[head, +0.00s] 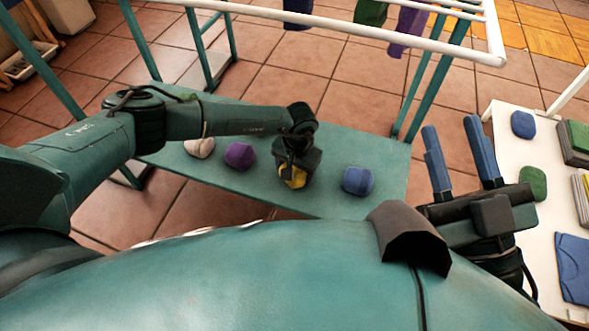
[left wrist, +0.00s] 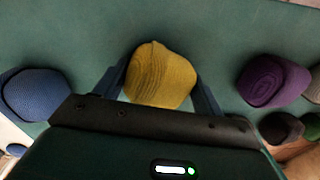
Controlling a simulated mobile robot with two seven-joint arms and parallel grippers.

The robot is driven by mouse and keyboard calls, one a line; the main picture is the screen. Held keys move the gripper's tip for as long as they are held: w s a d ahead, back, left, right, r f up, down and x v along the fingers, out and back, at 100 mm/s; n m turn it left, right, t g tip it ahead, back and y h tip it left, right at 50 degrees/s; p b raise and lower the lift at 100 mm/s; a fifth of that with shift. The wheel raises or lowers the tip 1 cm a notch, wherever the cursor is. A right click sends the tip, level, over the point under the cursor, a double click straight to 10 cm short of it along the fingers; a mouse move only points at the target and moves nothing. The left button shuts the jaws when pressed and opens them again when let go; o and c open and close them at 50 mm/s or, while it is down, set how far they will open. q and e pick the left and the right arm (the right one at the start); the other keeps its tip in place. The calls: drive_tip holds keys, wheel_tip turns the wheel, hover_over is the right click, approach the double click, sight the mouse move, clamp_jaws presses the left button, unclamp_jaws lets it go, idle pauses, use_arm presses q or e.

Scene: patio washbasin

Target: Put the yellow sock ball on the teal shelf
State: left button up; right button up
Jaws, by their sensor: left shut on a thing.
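The yellow sock ball (head: 293,178) is at the teal shelf (head: 328,190), between a purple and a blue sock ball. My left gripper (head: 296,168) reaches down over it from above and is shut on it. In the left wrist view the yellow sock ball (left wrist: 160,76) sits between the two fingers (left wrist: 160,90), with the teal surface behind it. I cannot tell whether the ball touches the shelf. My right gripper (head: 462,155) is open and empty, with its blue fingers apart, to the right of the shelf.
On the shelf are a white sock ball (head: 200,147), a purple one (head: 239,155) and a blue one (head: 358,180). A drying rack with hanging cloths (head: 408,28) stands over it. A white table (head: 515,160) at right holds folded cloths and sock balls.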

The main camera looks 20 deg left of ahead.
use_arm(q)
drive_tip(key=o, duration=0.5)
drive_tip(key=shift+f, duration=0.15)
drive_tip(key=o, duration=0.5)
drive_tip(key=shift+c, duration=0.2)
use_arm(e)
drive_tip(key=shift+r, duration=0.15)
use_arm(q)
drive_tip(key=shift+r, duration=0.3)
drive_tip(key=r+p, duration=0.1)
drive_tip(key=r, duration=0.2)
drive_tip(key=r+p, duration=0.2)
drive_tip(key=r, duration=0.1)
drive_tip(key=shift+d+r, duration=0.2)
drive_tip(key=shift+r, duration=0.15)
drive_tip(key=r+p, duration=0.1)
drive_tip(key=r, duration=0.1)
drive_tip(key=r+p, duration=0.1)
drive_tip(key=r, duration=0.2)
drive_tip(key=shift+s+d, duration=0.1)
drive_tip(key=shift+d, duration=0.1)
use_arm(e)
drive_tip(key=f+m+g+h, duration=0.1)
drive_tip(key=f, duration=0.1)
drive_tip(key=s+f+m+h, duration=0.1)
drive_tip(key=shift+f+g+h, duration=0.35)
drive_tip(key=shift+g+h, duration=0.05)
